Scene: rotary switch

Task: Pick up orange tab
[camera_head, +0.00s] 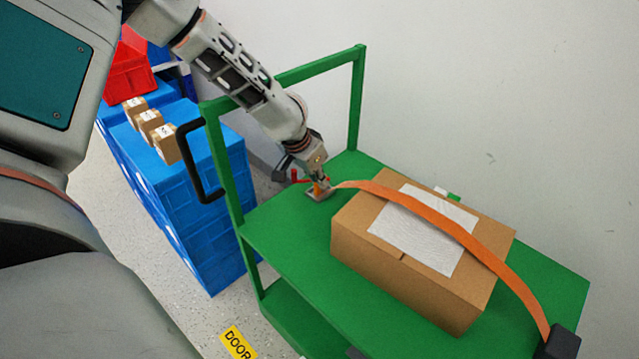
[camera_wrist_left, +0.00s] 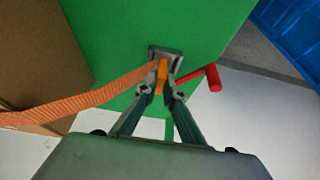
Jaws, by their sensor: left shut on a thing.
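My left gripper (camera_wrist_left: 163,93) is shut on the orange tab (camera_wrist_left: 161,76), which stands up between its fingertips in the left wrist view. In the head view the left gripper (camera_head: 320,180) reaches down to the tab at the far left part of the green cart top (camera_head: 285,240). A grey metal buckle plate (camera_head: 318,193) is at the fingertips, close to the cart surface; I cannot tell whether it touches it. An orange strap (camera_head: 430,207) runs from there over the cardboard box (camera_head: 375,275). My right gripper is not in view.
A red handle (camera_wrist_left: 212,77) is beside the gripper. A black block (camera_head: 562,343) sits at the strap's other end. Blue crates (camera_head: 195,240) with small cardboard boxes (camera_head: 150,122) stand at the left.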

